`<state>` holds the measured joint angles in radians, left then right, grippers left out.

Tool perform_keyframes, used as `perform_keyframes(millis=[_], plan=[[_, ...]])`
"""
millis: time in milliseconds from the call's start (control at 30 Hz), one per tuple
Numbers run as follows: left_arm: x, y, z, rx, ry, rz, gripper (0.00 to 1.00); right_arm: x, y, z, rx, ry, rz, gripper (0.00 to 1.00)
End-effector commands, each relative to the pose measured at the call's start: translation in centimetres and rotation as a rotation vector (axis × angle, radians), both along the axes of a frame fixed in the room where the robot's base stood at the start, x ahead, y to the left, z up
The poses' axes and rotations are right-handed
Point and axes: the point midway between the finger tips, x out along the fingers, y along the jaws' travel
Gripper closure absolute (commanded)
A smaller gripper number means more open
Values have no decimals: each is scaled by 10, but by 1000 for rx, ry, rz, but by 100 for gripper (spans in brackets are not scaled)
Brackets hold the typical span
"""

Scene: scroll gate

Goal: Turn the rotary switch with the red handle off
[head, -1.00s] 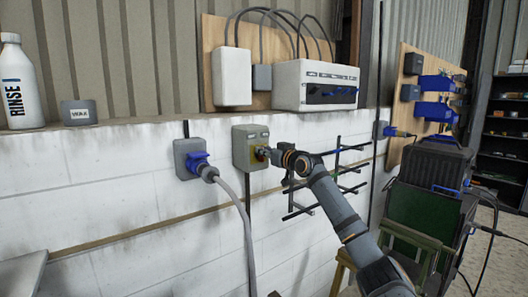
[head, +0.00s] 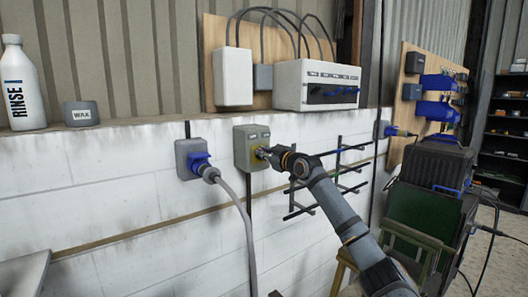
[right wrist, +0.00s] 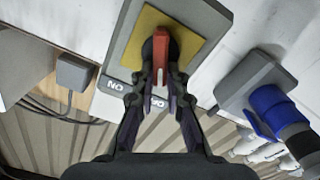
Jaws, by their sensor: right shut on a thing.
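The rotary switch (head: 243,146) is a grey box on the white block wall, with a yellow plate around its handle. In the right wrist view the red handle (right wrist: 161,52) stands over the yellow plate (right wrist: 187,40), between the fingers of my right gripper (right wrist: 161,82). The fingers are shut on it. In the head view my right gripper (head: 266,153) reaches the switch from the right and hides the handle. Printed letters on the grey box show upside down in the wrist view. My left gripper is not in view.
A blue plug in a grey socket (head: 188,160) with a hanging grey cable (head: 237,205) is just left of the switch. A black wire rack (head: 345,175) is on the wall to the right. A rinse bottle (head: 22,85) and wax tin (head: 81,114) stand on the ledge.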

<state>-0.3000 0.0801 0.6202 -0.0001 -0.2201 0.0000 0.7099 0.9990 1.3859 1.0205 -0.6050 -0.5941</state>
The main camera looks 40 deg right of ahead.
Motion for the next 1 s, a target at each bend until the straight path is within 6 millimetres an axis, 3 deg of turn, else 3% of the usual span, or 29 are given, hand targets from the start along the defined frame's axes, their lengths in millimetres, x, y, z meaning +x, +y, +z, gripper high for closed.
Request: perform_keyframes(millis=[400,967,1000], plan=[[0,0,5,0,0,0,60,0,3,-2,-200,22,0,100],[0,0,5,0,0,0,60,0,4,-3,-233,26,0,100],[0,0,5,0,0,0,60,0,4,-3,-233,26,0,85]])
